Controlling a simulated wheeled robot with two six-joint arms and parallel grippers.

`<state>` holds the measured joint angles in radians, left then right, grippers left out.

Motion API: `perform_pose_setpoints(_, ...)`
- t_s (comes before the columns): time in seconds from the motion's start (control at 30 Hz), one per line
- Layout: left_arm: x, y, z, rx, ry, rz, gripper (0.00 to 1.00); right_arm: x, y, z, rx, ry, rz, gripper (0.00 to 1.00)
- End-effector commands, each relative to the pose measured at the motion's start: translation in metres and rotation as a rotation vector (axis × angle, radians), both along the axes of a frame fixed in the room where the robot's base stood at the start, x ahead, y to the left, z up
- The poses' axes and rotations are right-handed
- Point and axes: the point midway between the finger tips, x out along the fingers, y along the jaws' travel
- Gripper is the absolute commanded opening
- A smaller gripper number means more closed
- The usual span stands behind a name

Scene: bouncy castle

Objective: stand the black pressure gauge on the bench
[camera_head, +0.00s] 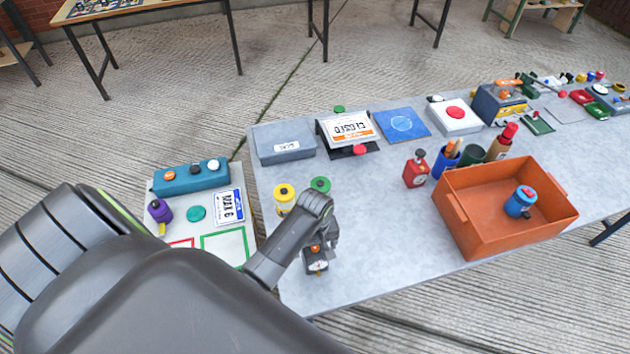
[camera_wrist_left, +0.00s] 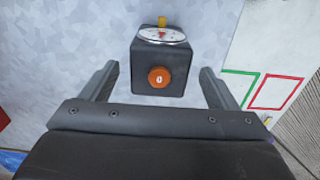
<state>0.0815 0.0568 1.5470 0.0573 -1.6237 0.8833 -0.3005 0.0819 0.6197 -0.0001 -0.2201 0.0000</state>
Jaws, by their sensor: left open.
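The black pressure gauge (camera_head: 316,262) is on the grey bench (camera_head: 375,232) near its front left part. In the left wrist view the gauge (camera_wrist_left: 160,62) is a dark block with a white dial, an orange knob and a yellow tip. My left gripper (camera_head: 318,240) is just above and beside it in the head view. In the left wrist view its two fingers (camera_wrist_left: 158,85) are open, one on each side of the gauge, with gaps between. The gripper partly hides the gauge in the head view. My right gripper is not in view.
An orange crate (camera_head: 470,225) holding a blue canister (camera_head: 520,201) stands to the right. A white board with a red and a green outline (camera_head: 225,243) lies at the left. Bench between gauge and crate is clear.

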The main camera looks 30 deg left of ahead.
Motion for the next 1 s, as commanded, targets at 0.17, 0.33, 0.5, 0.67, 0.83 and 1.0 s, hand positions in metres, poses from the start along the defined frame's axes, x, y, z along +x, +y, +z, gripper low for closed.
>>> perform_pose_setpoints(0.17, 0.001, 0.0, 0.031, 0.001, -0.005, 0.0, 0.82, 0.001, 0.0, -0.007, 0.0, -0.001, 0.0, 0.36)
perform_pose_setpoints(0.33, 0.001, 0.0, 0.062, 0.0, -0.006, -0.001, 0.82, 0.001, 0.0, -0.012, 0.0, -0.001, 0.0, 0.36)
perform_pose_setpoints(0.5, 0.001, 0.0, 0.086, 0.0, -0.003, 0.0, 0.82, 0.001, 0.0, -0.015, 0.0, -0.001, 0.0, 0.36)
perform_pose_setpoints(0.67, 0.0, 0.0, 0.097, 0.001, -0.002, 0.0, 0.82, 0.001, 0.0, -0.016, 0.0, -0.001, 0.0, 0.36)
perform_pose_setpoints(0.83, -0.001, 0.0, 0.099, 0.001, 0.001, 0.0, 0.82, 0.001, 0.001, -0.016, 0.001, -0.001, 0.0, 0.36)
perform_pose_setpoints(1.0, 0.0, 0.0, 0.099, 0.0, 0.0, 0.0, 0.82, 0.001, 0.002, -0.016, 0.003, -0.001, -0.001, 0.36)
